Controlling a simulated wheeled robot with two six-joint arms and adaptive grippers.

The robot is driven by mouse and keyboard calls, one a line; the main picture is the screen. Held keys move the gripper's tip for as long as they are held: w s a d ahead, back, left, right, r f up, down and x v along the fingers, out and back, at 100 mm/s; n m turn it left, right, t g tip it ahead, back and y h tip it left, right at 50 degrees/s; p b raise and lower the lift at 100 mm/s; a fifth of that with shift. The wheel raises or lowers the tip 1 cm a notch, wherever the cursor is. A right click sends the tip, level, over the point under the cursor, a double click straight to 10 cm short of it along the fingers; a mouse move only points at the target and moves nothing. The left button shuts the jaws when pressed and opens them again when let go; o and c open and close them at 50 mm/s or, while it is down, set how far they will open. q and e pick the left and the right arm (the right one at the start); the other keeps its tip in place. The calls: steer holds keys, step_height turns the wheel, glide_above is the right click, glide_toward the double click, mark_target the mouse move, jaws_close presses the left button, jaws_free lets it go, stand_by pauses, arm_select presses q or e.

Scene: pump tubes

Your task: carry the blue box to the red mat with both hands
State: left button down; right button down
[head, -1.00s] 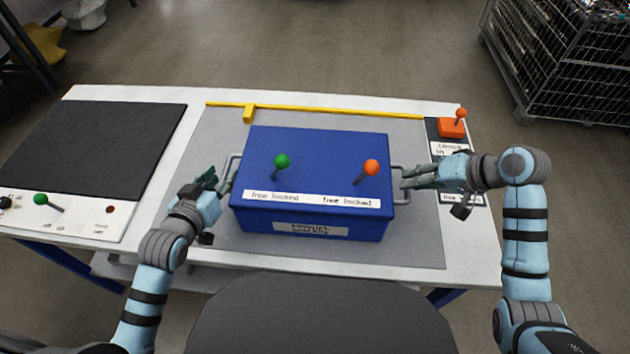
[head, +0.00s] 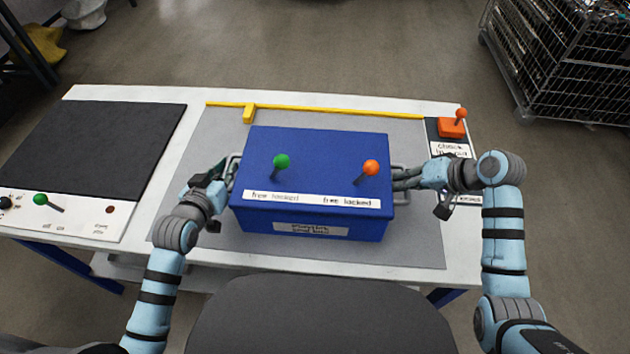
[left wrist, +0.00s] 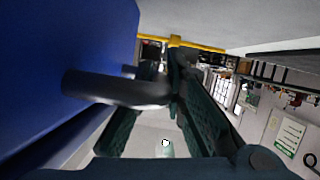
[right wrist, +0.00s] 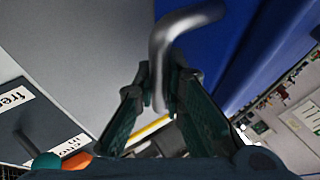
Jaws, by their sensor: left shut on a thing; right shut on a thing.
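The blue box (head: 315,165) rests on a grey mat (head: 420,245) on the white table. Two levers with a green knob (head: 281,161) and an orange knob (head: 371,168) stand on its lid. My left gripper (head: 230,178) is shut on the box's left handle, a grey metal bar (left wrist: 115,90). My right gripper (head: 402,181) is shut on the right handle, also seen as a bent grey bar in the right wrist view (right wrist: 160,60). No red mat shows in any view.
A yellow rail (head: 320,111) runs along the table's back edge. A black plate (head: 95,145) with a control strip (head: 75,218) lies at left. An orange lever unit (head: 452,127) stands at back right. A wire cage (head: 570,70) is on the floor beyond.

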arm_select(q)
steer(key=shift+r, duration=0.2)
arm_select(e)
steer(key=shift+r, duration=0.15)
